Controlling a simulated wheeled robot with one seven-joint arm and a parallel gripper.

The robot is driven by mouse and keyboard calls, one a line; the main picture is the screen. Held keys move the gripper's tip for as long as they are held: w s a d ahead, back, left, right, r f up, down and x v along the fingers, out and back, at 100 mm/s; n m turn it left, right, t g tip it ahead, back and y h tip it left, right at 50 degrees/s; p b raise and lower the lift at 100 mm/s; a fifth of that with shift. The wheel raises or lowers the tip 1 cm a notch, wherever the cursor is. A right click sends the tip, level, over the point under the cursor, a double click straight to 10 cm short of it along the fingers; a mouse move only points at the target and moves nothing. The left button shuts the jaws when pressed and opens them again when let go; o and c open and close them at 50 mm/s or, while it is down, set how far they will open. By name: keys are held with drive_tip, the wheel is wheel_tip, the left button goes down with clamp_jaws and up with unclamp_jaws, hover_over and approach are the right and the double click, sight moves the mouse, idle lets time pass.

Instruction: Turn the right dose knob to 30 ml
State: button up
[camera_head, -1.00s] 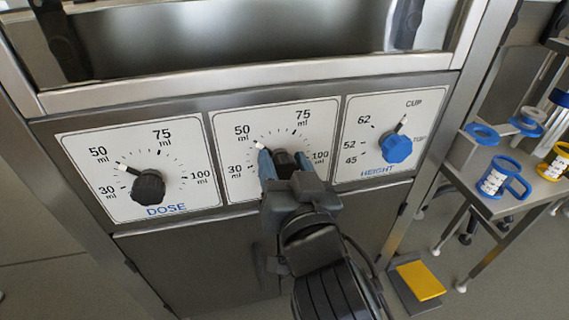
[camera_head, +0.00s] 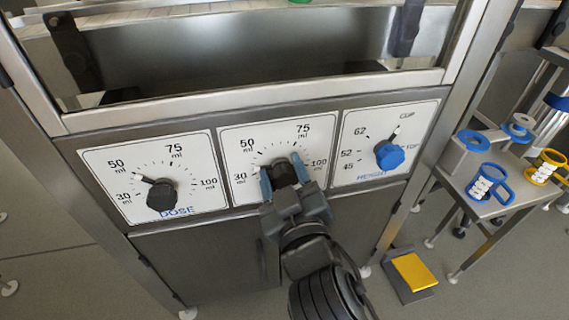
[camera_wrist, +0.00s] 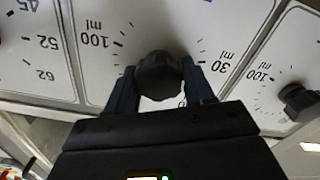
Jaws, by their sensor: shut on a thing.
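The right dose knob (camera_head: 282,171) is a dark knob on the middle white dial panel (camera_head: 240,196), marked 30, 50, 75 and 100 ml. My gripper (camera_head: 284,181) is shut on this knob from the front, with a blue-grey finger on each side. In the wrist view the dial is upside down, and the knob (camera_wrist: 158,75) sits between the fingertips. The pointer is mostly hidden by my gripper, so its exact reading cannot be told.
The blue height knob (camera_head: 389,156) points towards CUP. A side table at right holds a blue-handled mug (camera_head: 487,184) and a yellow one. A yellow-topped pedal (camera_head: 415,272) stands on the floor.

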drive_tip(key=shift+a+n+p, duration=0.1)
drive_tip(key=shift+n+p, duration=0.9)
drive_tip(key=shift+n, duration=1.1)
drive_tip(key=shift+f, duration=0.1)
drive_tip(key=o, duration=1)
drive_tip(key=shift+c, duration=0.2)
drive_tip(key=shift+s, duration=0.1)
drive_tip(key=v, duration=0.7)
drive_tip(key=shift+s, duration=0.3)
